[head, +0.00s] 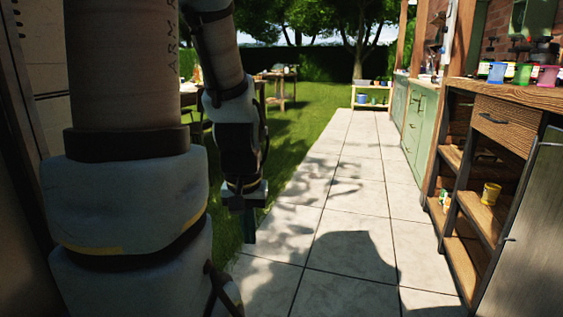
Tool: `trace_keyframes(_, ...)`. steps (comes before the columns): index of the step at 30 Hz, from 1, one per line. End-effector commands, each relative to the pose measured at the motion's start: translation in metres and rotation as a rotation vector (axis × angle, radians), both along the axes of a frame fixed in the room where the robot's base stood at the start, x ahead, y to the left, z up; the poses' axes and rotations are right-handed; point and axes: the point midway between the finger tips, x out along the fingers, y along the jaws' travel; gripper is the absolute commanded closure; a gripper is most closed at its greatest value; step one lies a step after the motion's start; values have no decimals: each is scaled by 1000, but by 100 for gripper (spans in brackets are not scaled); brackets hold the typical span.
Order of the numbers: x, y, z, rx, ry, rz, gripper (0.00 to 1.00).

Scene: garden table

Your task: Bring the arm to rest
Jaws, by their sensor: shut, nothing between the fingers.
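My arm stands large at the left of the head view, bent, with its upper links close to the camera. My gripper (249,226) hangs from its end, pointing down, above the edge between the grass and the paving. It is shut and holds nothing. It is apart from the furniture around it.
A wooden counter (510,93) with open shelves (471,207) and several coloured cups stands at the right. Green cabinets (424,120) line the path behind. A wooden table (281,77) stands on the grass. The tiled path (352,185) is clear.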

Motion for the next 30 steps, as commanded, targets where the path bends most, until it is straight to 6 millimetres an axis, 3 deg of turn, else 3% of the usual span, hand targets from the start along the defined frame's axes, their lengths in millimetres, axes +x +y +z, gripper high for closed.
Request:
trace_keyframes(1,0,0,29,0,-1,-1,100)
trace_keyframes(21,1,0,238,0,-2,-3,100)
trace_keyframes(25,1,0,270,0,-2,-3,100)
trace_keyframes(30,1,0,293,0,-2,-3,100)
